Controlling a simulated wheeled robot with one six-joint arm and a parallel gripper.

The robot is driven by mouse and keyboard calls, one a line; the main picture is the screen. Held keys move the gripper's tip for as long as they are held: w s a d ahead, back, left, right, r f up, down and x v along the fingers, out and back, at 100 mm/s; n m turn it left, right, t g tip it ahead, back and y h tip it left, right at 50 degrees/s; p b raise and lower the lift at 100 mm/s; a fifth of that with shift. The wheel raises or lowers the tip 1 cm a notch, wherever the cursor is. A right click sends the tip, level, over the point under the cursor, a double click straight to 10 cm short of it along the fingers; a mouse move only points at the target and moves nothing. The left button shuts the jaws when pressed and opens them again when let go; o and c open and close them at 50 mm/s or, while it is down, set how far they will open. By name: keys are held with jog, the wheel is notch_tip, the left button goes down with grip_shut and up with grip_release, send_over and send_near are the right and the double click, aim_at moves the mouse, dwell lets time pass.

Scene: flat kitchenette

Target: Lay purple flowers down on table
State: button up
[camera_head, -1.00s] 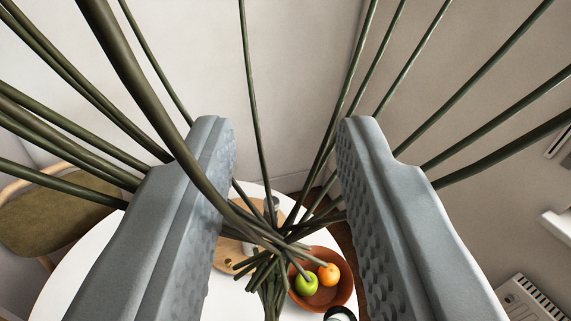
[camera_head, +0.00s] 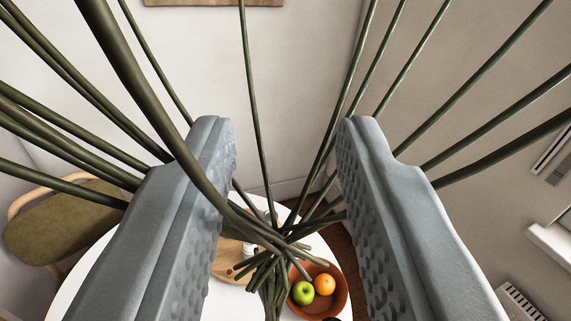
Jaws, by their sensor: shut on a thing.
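My gripper (camera_head: 287,135) fills the middle of the view, its two grey fingers apart with green stems between them. The purple flowers show only as long dark green stems (camera_head: 262,232) that cross in a bundle between the fingers and fan out toward the top and sides; no purple blossoms are in view. The gripper is shut on these stems, which move with it. The white round table (camera_head: 75,290) lies below and beyond the fingers, partly hidden by them. The stems are held above it.
On the table are an orange-brown bowl (camera_head: 340,296) with a green apple (camera_head: 303,293) and an orange (camera_head: 325,284), and a wooden board (camera_head: 228,262) with a small white item. A chair with an olive cushion (camera_head: 60,225) stands at the left. Bare table shows at the left.

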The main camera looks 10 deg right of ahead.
jog(key=shift+r, duration=3.6)
